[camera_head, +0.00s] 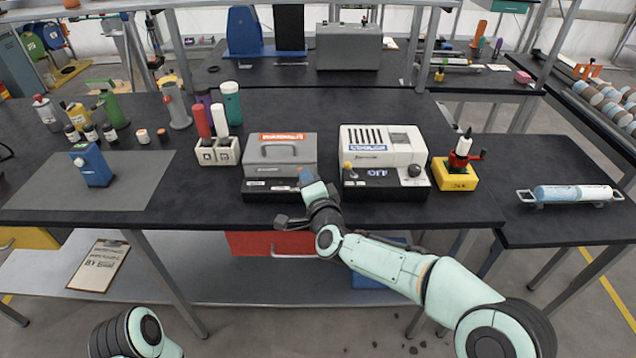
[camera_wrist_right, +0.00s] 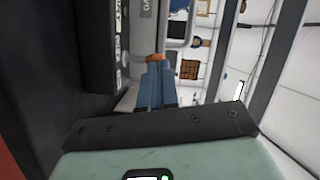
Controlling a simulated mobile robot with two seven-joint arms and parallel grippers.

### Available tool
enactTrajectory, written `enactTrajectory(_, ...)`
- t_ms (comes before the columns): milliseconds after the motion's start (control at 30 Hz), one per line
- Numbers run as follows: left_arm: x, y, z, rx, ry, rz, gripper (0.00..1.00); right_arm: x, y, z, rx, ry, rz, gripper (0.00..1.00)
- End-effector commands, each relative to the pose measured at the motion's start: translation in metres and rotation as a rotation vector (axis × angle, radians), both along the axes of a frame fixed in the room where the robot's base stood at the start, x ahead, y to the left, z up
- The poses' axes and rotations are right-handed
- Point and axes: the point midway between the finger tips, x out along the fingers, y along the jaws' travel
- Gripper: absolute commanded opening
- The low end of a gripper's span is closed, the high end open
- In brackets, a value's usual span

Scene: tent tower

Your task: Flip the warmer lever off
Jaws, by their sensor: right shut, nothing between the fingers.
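The warmer (camera_head: 281,152) is a grey box with a handle on its front, an orange label on top and a dark base, on the black bench. My right gripper (camera_head: 306,177) is at the base's front right corner, between the warmer and the cooler. Its blue fingers (camera_wrist_right: 158,84) are shut and empty in the right wrist view. A small orange piece (camera_wrist_right: 153,57) shows at the fingertips; I cannot tell whether it is the lever or whether they touch it. The warmer's lever is not clearly visible in the head view. My left gripper is out of view.
The white cooler (camera_head: 382,149) stands close on the right, with a yellow box (camera_head: 455,173) beyond it. A grey mat (camera_head: 140,185) lies farther left. A red drawer (camera_head: 270,243) is below the bench.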

Motion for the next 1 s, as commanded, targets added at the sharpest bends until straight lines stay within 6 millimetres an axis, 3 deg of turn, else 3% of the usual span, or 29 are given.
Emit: enactTrajectory(1000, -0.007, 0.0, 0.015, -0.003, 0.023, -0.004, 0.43, 0.0, 0.007, 0.002, -0.14, 0.001, 0.0, 0.0)
